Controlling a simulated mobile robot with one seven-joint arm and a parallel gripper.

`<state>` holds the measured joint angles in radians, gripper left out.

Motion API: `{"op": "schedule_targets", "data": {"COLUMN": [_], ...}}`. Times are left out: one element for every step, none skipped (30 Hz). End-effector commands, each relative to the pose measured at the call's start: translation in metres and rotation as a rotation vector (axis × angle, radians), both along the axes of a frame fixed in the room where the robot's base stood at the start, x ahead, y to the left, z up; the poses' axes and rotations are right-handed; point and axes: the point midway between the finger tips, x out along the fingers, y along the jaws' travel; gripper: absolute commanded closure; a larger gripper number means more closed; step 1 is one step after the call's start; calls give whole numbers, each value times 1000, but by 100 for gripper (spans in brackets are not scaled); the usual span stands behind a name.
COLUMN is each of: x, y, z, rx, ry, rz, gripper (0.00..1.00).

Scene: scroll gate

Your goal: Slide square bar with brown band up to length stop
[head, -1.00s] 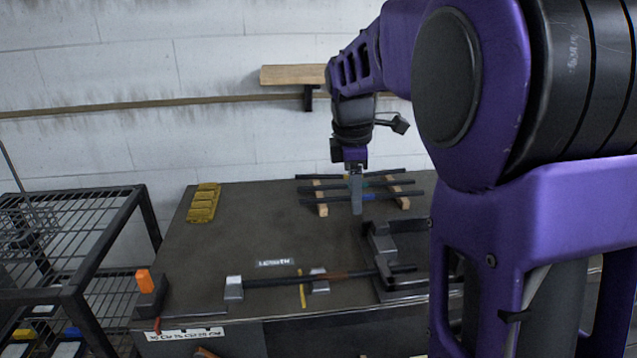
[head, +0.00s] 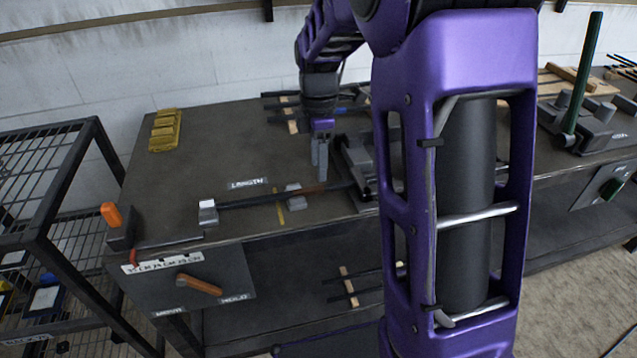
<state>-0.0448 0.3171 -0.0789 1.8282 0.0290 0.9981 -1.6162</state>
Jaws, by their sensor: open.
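The square bar (head: 250,201) is dark and lies along the front of the bench. Its brown band (head: 309,190) shows toward its right part. Its right end reaches the dark clamp-like fixture (head: 357,165), partly hidden by my arm. A grey block (head: 208,212), which looks like the length stop, stands at the bar's left end; I cannot tell whether they touch. A second grey block (head: 294,192) supports the bar near a yellow mark (head: 282,215). My gripper (head: 320,177) is open, pointing down just above or behind the bar near the brown band.
A label reading LENGTH (head: 248,184) lies on the bench. Yellow blocks (head: 165,130) are at the back left, several dark bars (head: 285,107) on wooden strips behind. An orange-handled piece (head: 112,215) stands at the left corner. A lever (head: 200,284) is on the front panel.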

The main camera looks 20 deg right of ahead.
Motion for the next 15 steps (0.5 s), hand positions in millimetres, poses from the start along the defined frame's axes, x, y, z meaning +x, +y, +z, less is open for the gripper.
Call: {"op": "schedule_targets", "data": {"x": [-1, -1, -1, -1, 0, 0, 0, 0, 0, 0, 0, 0, 0, 0, 0], "y": [0, 0, 0, 0, 0, 0, 0, 0, 0, 0, 0, 0, 0, 0, 0], "z": [-12, -18, -25, -29, -33, -38, -42, -45, -48, -50, -52, -54, -55, -55, -56], "rx": [0, 0, 0, 0, 0, 1, 1, 1, 1, 1, 1, 1, 1, 0, 0], "ry": [4, 3, 3, 3, 2, 2, 2, 1, 1, 2, 1, 1, 0, 0, -1], "rz": [0, -1, -1, -1, -1, -1, -1, -1, -1, -1, -1, -1, -1, -1, -1], "gripper": [48, 48, 48, 48, 48, 48, 48, 48, 48, 48, 48, 48, 48, 48, 48]}}
